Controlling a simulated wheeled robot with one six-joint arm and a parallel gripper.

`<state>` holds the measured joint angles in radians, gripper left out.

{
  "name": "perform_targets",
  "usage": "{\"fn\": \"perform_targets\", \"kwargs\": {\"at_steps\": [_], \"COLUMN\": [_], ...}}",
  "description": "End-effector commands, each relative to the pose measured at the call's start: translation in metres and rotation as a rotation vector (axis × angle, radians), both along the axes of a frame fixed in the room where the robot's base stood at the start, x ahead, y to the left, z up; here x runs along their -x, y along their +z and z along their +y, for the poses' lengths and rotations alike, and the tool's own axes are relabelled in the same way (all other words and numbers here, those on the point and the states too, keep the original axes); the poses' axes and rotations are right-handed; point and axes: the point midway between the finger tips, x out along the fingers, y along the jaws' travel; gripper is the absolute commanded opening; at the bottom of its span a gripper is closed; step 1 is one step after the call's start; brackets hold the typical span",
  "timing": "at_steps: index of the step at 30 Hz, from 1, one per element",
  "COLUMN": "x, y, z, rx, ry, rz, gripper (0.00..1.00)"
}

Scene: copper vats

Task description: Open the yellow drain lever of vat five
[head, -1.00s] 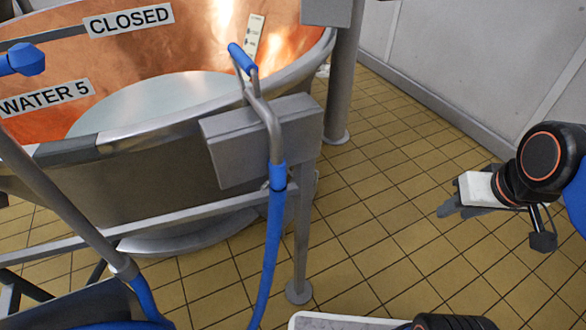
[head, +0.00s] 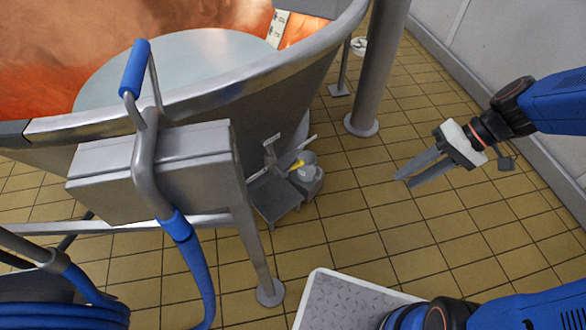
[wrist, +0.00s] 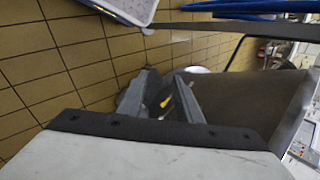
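The yellow lever (head: 297,164) is small and sits on a grey valve fitting low beside the vat (head: 300,62), just behind a grey box on a post. The vat is copper inside with a grey steel outer wall. My gripper (head: 405,181) is to the right of the lever, above the tiles and apart from it. Its two fingers are spread with nothing between them. In the wrist view the yellow lever (wrist: 166,101) shows in the gap between the fingers, farther off. The vat's number is not readable now.
A steel box (head: 150,170) with a blue-handled pipe (head: 135,68) and blue hose stands at the left front. A grey post (head: 378,70) stands behind the lever. A pale wall (head: 475,55) bounds the right. Tiled floor between lever and gripper is clear.

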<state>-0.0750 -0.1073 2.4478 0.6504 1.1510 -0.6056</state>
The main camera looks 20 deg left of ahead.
Motion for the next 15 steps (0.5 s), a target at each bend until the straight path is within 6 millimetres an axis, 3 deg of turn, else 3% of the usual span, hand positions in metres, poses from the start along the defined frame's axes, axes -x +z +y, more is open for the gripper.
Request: {"fn": "perform_targets", "kwargs": {"at_steps": [15], "x": [-0.053], "y": [-0.062], "z": [0.079], "rx": [-0.337], "ry": [0.022], "rz": [0.190], "gripper": [0.32]}}
